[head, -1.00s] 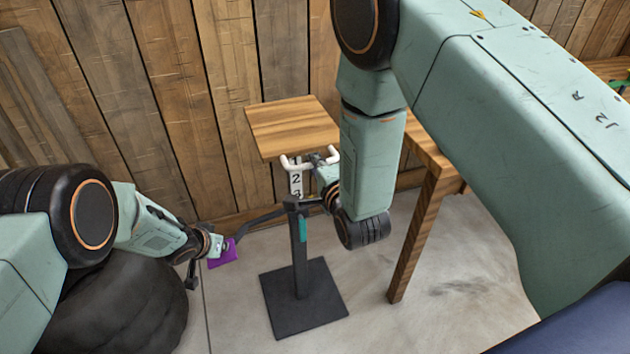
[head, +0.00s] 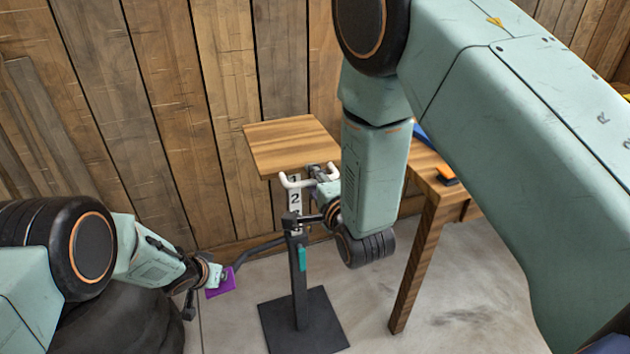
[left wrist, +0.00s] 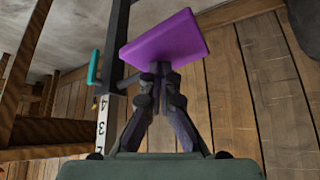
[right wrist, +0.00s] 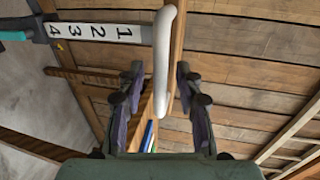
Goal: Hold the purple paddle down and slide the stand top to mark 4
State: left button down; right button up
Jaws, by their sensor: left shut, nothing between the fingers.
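The stand's wooden top (head: 291,147) sits on a black post with a white number strip (head: 295,197). In the right wrist view, the strip (right wrist: 96,32) shows 1 to 4, with 4 nearest the dark collar. The purple paddle (head: 220,282) sticks out from the collar on a dark lever. My left gripper (left wrist: 160,70) is shut, its fingertips against the paddle (left wrist: 165,38). My right gripper (right wrist: 158,75) is open, its fingers on either side of the white handle bar (right wrist: 162,65) under the top, with gaps beside it. In the head view, its arm partly hides the stand.
The stand's black base plate (head: 303,322) rests on the concrete floor. A wooden table (head: 422,235) with blue and orange things stands to the right, partly behind my right arm. A plank wall (head: 170,120) is close behind the stand. A teal grip (head: 302,258) is on the post.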

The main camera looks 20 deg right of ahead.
pick_arm(q)
jog(key=shift+f, duration=0.15)
pick_arm(e)
jog(key=shift+w, duration=0.1)
pick_arm(q)
jog(key=shift+s, duration=0.1)
pick_arm(e)
jog(key=v, duration=1.2)
